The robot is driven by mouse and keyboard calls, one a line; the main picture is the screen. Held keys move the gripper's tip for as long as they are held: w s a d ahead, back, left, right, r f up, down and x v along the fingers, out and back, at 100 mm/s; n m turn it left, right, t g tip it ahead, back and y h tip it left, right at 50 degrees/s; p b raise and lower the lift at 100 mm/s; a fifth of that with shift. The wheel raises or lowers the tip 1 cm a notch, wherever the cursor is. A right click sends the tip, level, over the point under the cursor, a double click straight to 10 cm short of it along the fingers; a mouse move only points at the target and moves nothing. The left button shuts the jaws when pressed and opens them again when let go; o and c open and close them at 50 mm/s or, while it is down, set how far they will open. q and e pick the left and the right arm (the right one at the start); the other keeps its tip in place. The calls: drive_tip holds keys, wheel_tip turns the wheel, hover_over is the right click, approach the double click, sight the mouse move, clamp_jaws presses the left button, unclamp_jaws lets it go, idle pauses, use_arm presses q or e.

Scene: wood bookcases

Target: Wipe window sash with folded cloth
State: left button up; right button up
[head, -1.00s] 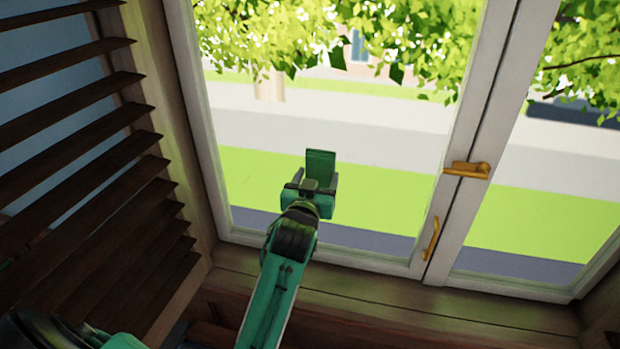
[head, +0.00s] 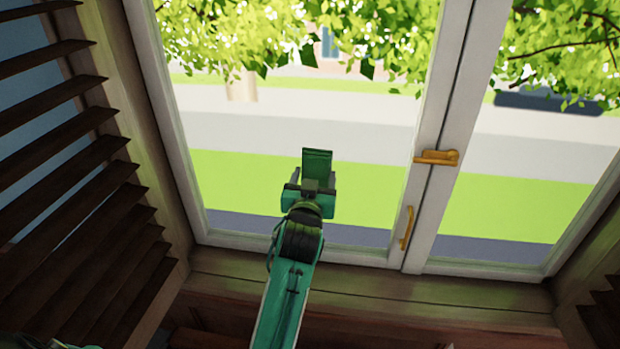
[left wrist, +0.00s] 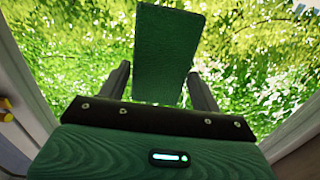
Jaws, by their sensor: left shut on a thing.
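The folded cloth (head: 317,165) is a dark green flat rectangle. My left gripper (head: 313,187) is shut on it and holds it upright in front of the left window pane. The cloth also shows in the left wrist view (left wrist: 167,55), standing between the two dark fingers (left wrist: 160,88). The window sash (head: 188,170) is a white frame around the glass. In the head view the cloth overlaps the lower middle of the left pane; I cannot tell whether it touches the glass. My right gripper is not in view.
A brass latch (head: 437,157) and a brass handle (head: 407,228) stick out from the middle sash bars, right of my gripper. Dark slatted shutters (head: 60,150) stand at the left. A wooden sill (head: 380,292) runs below the window.

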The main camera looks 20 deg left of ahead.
use_arm(q)
drive_tip(key=shift+s+a+r, duration=0.15)
drive_tip(key=shift+s+r, duration=0.05)
drive_tip(key=shift+r, duration=0.05)
drive_tip(key=shift+s+a+f, duration=0.1)
drive_tip(key=shift+a+f, duration=0.1)
drive_tip(key=shift+a, duration=0.5)
drive_tip(key=shift+s+a, duration=0.45)
drive_tip(key=shift+a, duration=1.5)
drive_tip(key=shift+s+a, duration=0.4)
drive_tip(key=shift+a, duration=1.6)
drive_tip(key=shift+s+a, duration=0.45)
drive_tip(key=shift+a, duration=1.5)
drive_tip(key=shift+d, duration=0.1)
drive_tip(key=shift+v, duration=2.9)
drive_tip(key=shift+s, duration=0.15)
